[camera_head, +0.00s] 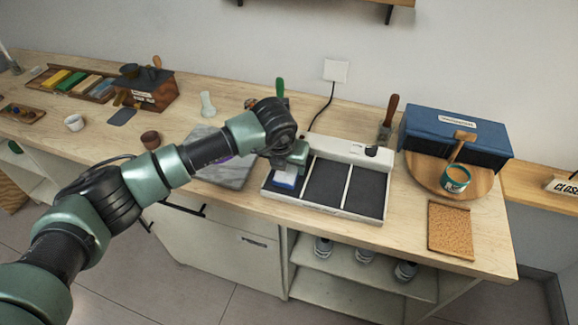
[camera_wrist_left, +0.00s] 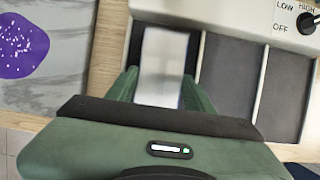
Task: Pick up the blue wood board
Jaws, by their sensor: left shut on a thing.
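The blue wood board (camera_head: 285,180) is a small piece at the left compartment of a white tray with dark pads (camera_head: 349,215). It shows a blue part and a pale part below my left gripper (camera_head: 290,160). In the left wrist view, a pale, greyish-white face of the board (camera_wrist_left: 163,60) lies between the two green fingers of my left gripper (camera_wrist_left: 162,88), which is shut on it. My wrist and fingers hide part of it, and I cannot tell whether it touches the pad. My right gripper is not in view.
The tray's housing has a LOW/HIGH/OFF knob (camera_head: 371,151). A grey marbled slab (camera_head: 228,172) lies left of the tray. A blue box (camera_head: 455,138), a round wooden board (camera_head: 425,175) and a cork pad (camera_head: 450,228) are at the right. The bench's front edge is close.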

